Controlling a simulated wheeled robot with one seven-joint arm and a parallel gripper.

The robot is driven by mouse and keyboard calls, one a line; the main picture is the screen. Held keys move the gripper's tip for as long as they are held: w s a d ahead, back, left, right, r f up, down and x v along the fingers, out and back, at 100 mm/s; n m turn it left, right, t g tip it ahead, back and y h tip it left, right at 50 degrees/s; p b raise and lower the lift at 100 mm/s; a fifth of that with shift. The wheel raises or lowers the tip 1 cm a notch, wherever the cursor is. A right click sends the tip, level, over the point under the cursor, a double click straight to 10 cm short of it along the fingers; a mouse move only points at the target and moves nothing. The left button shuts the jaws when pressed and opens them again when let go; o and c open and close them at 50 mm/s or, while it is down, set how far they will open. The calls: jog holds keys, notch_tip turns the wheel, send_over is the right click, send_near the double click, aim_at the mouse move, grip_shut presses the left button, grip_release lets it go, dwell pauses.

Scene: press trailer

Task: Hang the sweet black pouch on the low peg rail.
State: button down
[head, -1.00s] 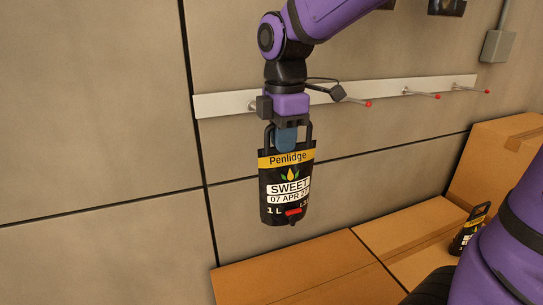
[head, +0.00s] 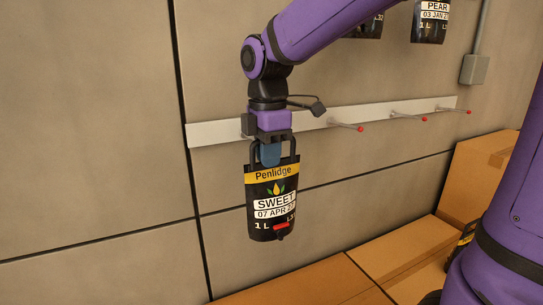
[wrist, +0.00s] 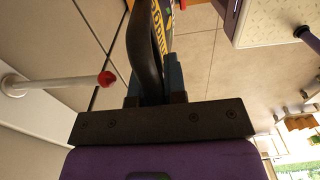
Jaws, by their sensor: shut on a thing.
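The sweet black pouch (head: 272,200) hangs upright from my gripper (head: 270,152) in the head view. It has a yellow Penlidge band, a white SWEET label and a black loop handle. My gripper is shut on the handle, which also shows between the fingers in the wrist view (wrist: 147,55). The low peg rail (head: 220,132) is a pale strip on the wall behind my gripper. Red-tipped pegs (head: 360,128) stick out from it to the right, bare. One red-tipped peg (wrist: 105,79) shows in the wrist view left of the handle, apart from it. My gripper hides part of the rail.
Cardboard boxes (head: 310,285) stand along the wall below the rail. Another dark pouch (head: 460,245) is among them at right, partly hidden by my body. A pear pouch (head: 430,22) hangs higher up. A grey wall box (head: 475,69) is at upper right.

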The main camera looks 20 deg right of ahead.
jog(key=shift+w, duration=0.9)
